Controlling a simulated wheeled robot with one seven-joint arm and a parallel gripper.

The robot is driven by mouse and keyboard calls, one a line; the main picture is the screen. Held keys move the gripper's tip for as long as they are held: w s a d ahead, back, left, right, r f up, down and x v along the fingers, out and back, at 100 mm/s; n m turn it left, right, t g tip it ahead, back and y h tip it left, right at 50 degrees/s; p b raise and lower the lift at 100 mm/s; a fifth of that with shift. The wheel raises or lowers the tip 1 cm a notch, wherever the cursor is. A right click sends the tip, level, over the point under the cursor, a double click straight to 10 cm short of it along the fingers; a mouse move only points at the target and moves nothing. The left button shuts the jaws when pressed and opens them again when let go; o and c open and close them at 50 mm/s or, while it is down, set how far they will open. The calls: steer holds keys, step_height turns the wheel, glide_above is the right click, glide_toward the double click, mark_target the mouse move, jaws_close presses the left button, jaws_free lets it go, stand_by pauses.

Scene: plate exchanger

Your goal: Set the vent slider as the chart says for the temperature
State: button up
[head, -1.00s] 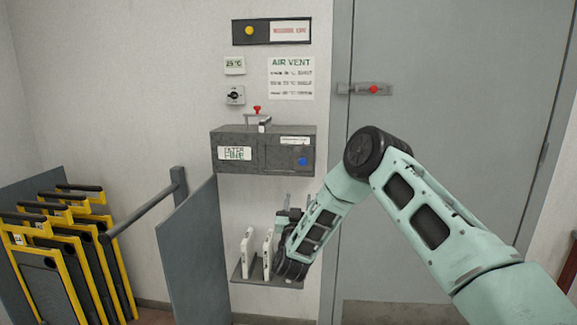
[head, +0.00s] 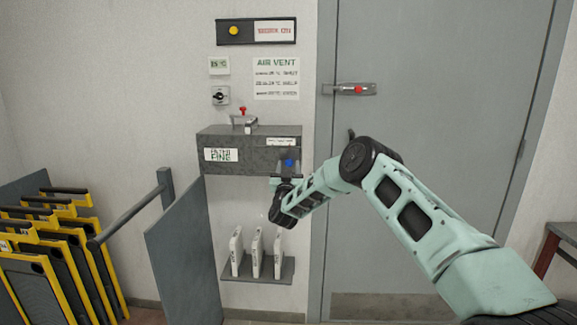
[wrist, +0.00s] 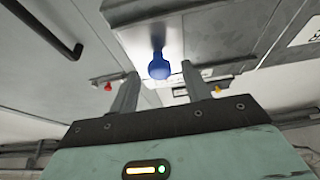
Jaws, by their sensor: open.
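The AIR VENT chart (head: 276,78) hangs on the wall; its smaller lines are too blurred to read surely. A small temperature sign (head: 219,66) is left of it, its digits blurred. A blue knob (head: 288,163) is on the right part of the grey box (head: 250,152), under a small label; I cannot tell whether it is the vent slider. My gripper (head: 285,181) is just below this knob. In the wrist view the blue knob (wrist: 158,66) shows beyond and between the open fingertips (wrist: 160,82), with nothing held.
A rotary switch (head: 220,96) and a red-knobbed part (head: 243,113) are above the box. A door latch with a red knob (head: 358,90) is at right. A shelf (head: 258,272) with white cards is below. A grey panel (head: 183,255) and yellow-framed plates (head: 60,250) stand left.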

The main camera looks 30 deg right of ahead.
mark_target(281, 156)
steer(key=shift+w+d+r, duration=0.1)
jaws_close()
steer(key=shift+w+a+f+b, duration=0.1)
steer(key=shift+w+a+b, duration=0.25)
steer(key=shift+a+b, duration=0.25)
steer(key=shift+w+a+f+b, duration=0.1)
steer(key=shift+w+a+b, duration=0.2)
steer(key=shift+a+b, duration=0.25)
steer(key=shift+w+a+r+b, duration=0.15)
steer(key=shift+w+a+b, duration=0.05)
steer(key=shift+w+b, duration=0.1)
jaws_free()
